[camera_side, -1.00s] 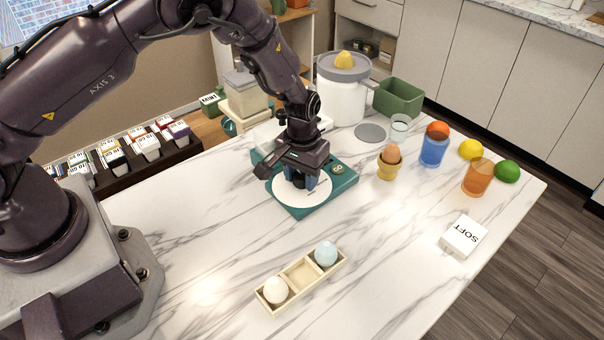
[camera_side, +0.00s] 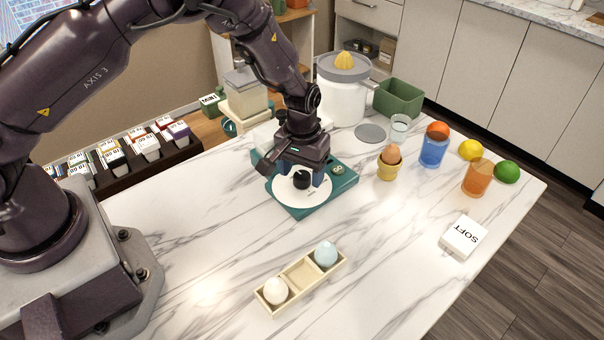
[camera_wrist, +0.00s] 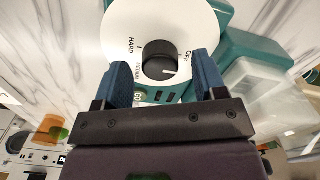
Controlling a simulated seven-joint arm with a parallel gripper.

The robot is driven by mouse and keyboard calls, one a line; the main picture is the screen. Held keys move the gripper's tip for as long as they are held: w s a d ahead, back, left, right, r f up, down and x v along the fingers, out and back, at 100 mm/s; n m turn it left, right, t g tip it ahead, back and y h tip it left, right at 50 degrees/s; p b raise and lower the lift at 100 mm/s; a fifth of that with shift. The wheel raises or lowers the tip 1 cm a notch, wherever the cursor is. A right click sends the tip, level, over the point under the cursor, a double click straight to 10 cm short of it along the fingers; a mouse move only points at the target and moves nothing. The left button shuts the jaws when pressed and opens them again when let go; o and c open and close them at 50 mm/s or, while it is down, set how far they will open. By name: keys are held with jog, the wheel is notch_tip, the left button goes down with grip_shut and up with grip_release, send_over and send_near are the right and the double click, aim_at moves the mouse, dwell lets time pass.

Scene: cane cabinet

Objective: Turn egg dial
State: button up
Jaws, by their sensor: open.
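The egg dial is a round black knob (camera_side: 301,180) on a white disc (camera_side: 287,196) on a teal cooker (camera_side: 343,184). In the wrist view, the knob (camera_wrist: 159,58) has a white pointer line toward the right, near the word OFF; HARD and MEDIUM are printed on the left. My gripper (camera_side: 299,171) is above the knob, pointing down, its blue fingers apart and empty. In the wrist view, the fingers of my gripper (camera_wrist: 164,78) stand on either side of the knob with gaps between.
A brown egg (camera_side: 392,154) sits in a yellow cup (camera_side: 388,171) to the right. A cream tray (camera_side: 300,275) with two eggs lies in front. A white SOFT block (camera_side: 463,237), coloured glasses and fruit stand at right. A juicer (camera_side: 342,95) is behind. The marble around the front is clear.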

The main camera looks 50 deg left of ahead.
aim_at(299, 175)
notch_tip(299, 175, up, 12)
jog(key=shift+f, duration=0.25)
jog(key=s+a+r+m+t, duration=0.2)
jog(key=s+r, duration=0.7)
jog(key=s, duration=0.2)
jog(key=s+a+r+m+t, duration=0.2)
jog(key=s+r+t, duration=0.1)
jog(key=s+r, duration=0.7)
jog(key=shift+s+r+m+t, duration=0.2)
jog(key=shift+s+m+t, duration=0.1)
jog(key=shift+s, duration=0.9)
